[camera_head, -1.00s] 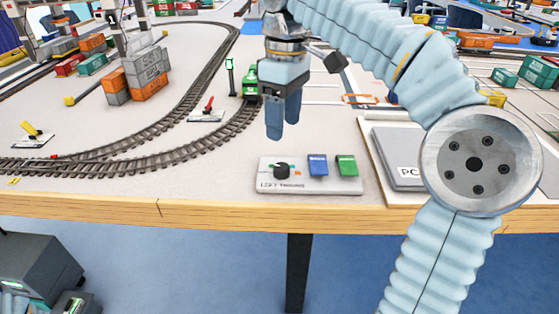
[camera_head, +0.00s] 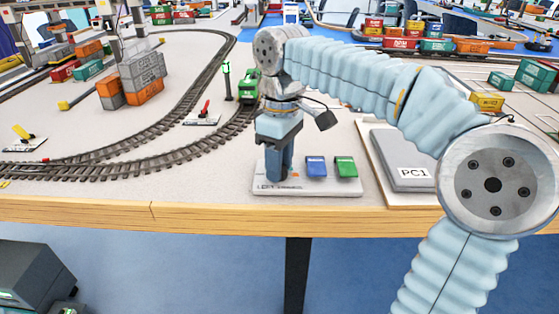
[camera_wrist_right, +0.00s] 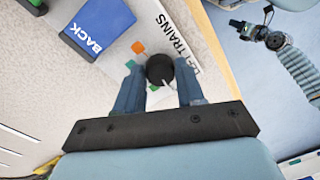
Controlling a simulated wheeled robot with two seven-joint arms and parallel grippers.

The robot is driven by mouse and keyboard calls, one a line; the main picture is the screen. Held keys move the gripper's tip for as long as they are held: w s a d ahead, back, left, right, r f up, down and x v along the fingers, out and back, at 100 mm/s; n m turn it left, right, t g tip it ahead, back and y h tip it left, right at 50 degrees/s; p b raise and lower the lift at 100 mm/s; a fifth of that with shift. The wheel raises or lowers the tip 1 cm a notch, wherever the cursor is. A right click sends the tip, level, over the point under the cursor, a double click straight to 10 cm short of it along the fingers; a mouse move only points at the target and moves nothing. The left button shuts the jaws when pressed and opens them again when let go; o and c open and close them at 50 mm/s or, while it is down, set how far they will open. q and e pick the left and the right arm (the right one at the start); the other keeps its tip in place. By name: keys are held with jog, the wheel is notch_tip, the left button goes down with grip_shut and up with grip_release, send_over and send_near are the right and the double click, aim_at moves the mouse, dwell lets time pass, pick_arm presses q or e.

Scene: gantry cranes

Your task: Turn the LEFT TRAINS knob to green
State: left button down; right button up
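The LEFT TRAINS knob (camera_wrist_right: 160,68) is round and black, on a white panel (camera_head: 325,188) near the table's front edge. In the wrist view, a thin white pointer shows at its lower edge. My right gripper (camera_head: 278,177) points down over the panel and hides the knob in the head view. In the wrist view, its open fingers (camera_wrist_right: 159,82) stand on both sides of the knob with very narrow gaps. My left gripper cannot be made out.
A blue BACK button (camera_head: 316,167) and a green button (camera_head: 345,167) stand on the panel just right of the gripper. A grey PC1 plate (camera_head: 398,155) lies farther right. Curved rail track (camera_head: 120,155), a green train (camera_head: 249,87) and stacked containers (camera_head: 142,75) are behind and left.

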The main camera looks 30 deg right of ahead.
jog(key=c, duration=0.6)
jog(key=shift+o, duration=0.2)
jog(key=shift+m, duration=0.3)
jog(key=shift+r+m+p, duration=0.1)
jog(key=shift+m+p, duration=0.65)
jog(key=shift+m, duration=0.45)
jog(key=m+p, duration=0.1)
jog(key=m, duration=0.3)
jog(key=shift+m, duration=0.3)
jog(key=o, duration=1)
jog(key=shift+o, duration=0.2)
